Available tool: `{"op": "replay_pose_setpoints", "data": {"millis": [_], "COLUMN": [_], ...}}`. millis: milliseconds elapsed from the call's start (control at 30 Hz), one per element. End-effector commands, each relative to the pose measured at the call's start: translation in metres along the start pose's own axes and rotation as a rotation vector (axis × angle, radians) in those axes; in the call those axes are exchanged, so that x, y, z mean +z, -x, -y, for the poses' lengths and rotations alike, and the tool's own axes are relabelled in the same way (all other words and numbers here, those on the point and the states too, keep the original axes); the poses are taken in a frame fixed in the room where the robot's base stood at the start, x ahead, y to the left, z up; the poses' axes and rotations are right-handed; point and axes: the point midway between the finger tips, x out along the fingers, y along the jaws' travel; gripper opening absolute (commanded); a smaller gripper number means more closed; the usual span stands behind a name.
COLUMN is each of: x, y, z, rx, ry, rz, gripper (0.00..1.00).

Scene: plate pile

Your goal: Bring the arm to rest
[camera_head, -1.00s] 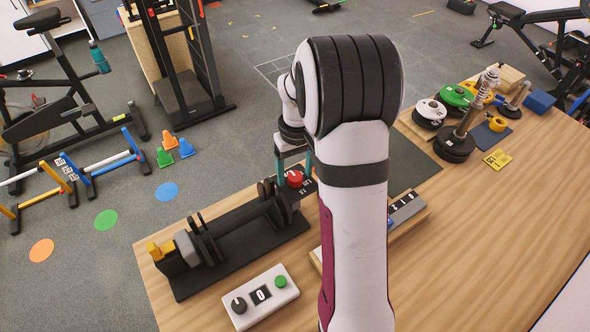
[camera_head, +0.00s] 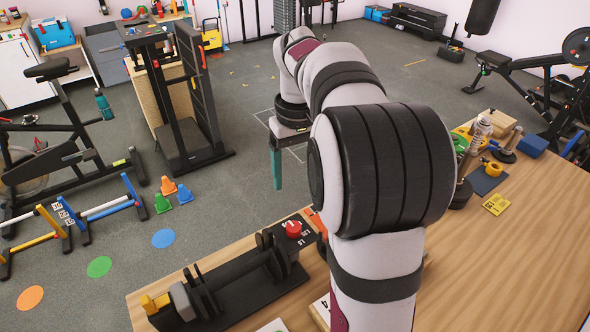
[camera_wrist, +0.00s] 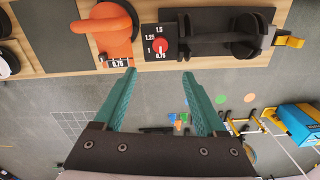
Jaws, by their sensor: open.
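My gripper (camera_wrist: 159,74) is open and empty in the wrist view, its two teal fingers apart. In the head view one teal finger (camera_head: 276,168) shows, hanging beyond and above the table's far edge, with the floor behind it. The rest of the gripper is hidden or merges with my white and black arm. In the head view the arm reaches up and away over the table (camera_head: 500,250), and the gripper touches nothing.
A black stand with a plate-loaded bar (camera_head: 220,285) and red knob (camera_head: 294,228) is at the table's left. An orange object (camera_wrist: 104,32) sits beside it. Plates and posts (camera_head: 478,140) stand at the right. Floor beyond the edge is open, with small cones (camera_head: 165,195).

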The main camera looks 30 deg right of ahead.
Motion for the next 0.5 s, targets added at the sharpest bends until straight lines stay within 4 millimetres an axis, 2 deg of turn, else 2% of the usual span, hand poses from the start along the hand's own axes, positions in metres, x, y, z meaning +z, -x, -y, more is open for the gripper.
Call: {"op": "replay_pose_setpoints", "data": {"millis": [433, 500], "x": [0.0002, 0.0064], "y": [0.0027, 0.0043], "z": [0.0003, 0.0087], "rx": [-0.001, -0.005], "ry": [-0.001, -0.008], "rz": [0.001, 0.001], "gripper": [0.73, 0.73]}}
